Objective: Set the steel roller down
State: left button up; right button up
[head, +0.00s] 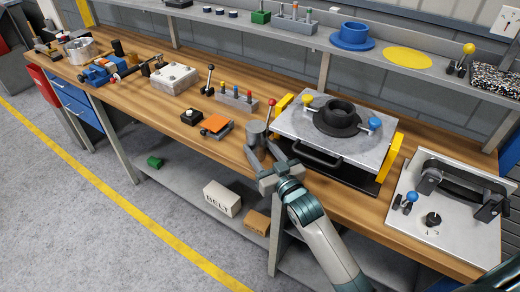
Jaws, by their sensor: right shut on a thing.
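The steel roller (257,131), a short grey cylinder, stands upright in the head view near the front edge of the wooden bench. My right gripper (264,153) comes in from the lower right and is shut on the roller's lower part. The fingers hide the roller's lower end, so I cannot tell whether it touches the bench. My left gripper is not in view.
A grey plate (295,126) with a black ring (338,117) lies just right of the roller, between yellow side guides. Bare wood (215,150) shows along the front.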

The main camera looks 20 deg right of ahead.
aim_at(261, 150)
jog(key=o, duration=1.4)
jog(key=shift+f, duration=0.1)
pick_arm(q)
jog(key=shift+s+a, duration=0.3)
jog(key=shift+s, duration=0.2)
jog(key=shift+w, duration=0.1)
pick_arm(e)
jog(key=s, duration=0.3)
jog(key=s+b, duration=0.1)
jog(key=shift+s+d, duration=0.35)
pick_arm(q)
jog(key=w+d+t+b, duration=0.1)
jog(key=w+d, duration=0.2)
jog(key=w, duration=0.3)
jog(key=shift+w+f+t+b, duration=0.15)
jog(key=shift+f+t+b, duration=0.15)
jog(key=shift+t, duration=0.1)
pick_arm(e)
jog(key=s+d, duration=0.1)
jog(key=s, duration=0.6)
